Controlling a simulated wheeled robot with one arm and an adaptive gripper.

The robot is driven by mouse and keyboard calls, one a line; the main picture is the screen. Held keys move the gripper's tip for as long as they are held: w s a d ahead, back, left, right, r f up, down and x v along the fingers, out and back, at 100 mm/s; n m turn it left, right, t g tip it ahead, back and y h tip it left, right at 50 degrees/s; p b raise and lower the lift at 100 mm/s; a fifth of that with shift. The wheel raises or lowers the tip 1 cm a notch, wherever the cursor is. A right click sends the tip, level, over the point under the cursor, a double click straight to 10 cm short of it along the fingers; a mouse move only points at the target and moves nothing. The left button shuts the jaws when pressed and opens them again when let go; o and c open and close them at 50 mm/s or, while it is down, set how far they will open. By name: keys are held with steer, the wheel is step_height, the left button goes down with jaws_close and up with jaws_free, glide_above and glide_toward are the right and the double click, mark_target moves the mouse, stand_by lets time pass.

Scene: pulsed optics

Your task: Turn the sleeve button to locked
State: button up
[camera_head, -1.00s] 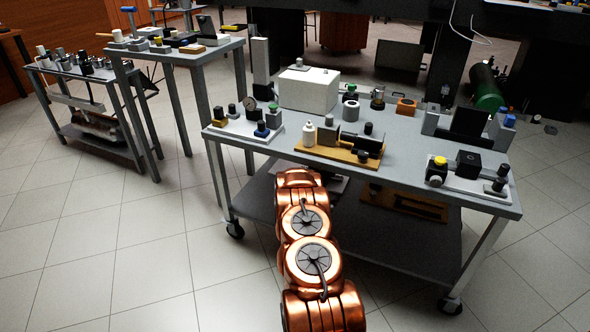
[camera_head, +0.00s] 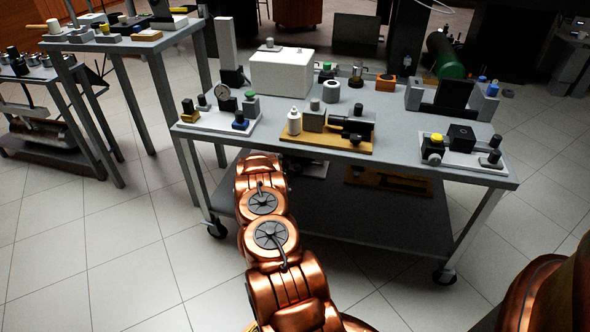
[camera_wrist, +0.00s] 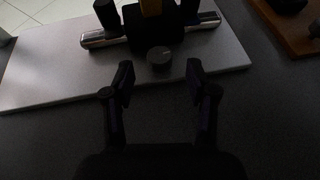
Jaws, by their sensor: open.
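In the wrist view, a round dark knob (camera_wrist: 160,57), which looks like the sleeve button, sits at the near side of a black block (camera_wrist: 160,28) on a pale plate (camera_wrist: 50,65). A shiny metal bar (camera_wrist: 101,40) runs across behind the knob. My gripper (camera_wrist: 160,83) is open and empty, its two fingertips apart on either side of and just short of the knob. The knob's marking is too dark to read. In the head view my gripper is hidden, and a pale plate (camera_head: 312,169) shows partly on the table's lower shelf.
A brown wooden board (camera_wrist: 290,28) lies right of the pale plate. In the head view, the grey tabletop (camera_head: 400,133) overhangs the lower shelf (camera_head: 330,213), with several devices on top. A side table (camera_head: 125,42) stands at left. Floor in front is clear.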

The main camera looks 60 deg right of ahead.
mark_target(296, 167)
steer(key=shift+w+d+f, duration=0.2)
steer(key=shift+d+f, duration=0.3)
steer(key=shift+d, duration=0.15)
steer(key=shift+b+x, duration=0.5)
steer(key=shift+x, duration=0.25)
steer(key=shift+r, duration=0.2)
steer(key=shift+c, duration=0.3)
jaws_close()
steer(key=shift+w+m+g+p, duration=0.1)
steer(key=shift+m+g+p, duration=0.2)
steer(key=shift+g+p, duration=0.1)
steer(key=shift+f, duration=0.1)
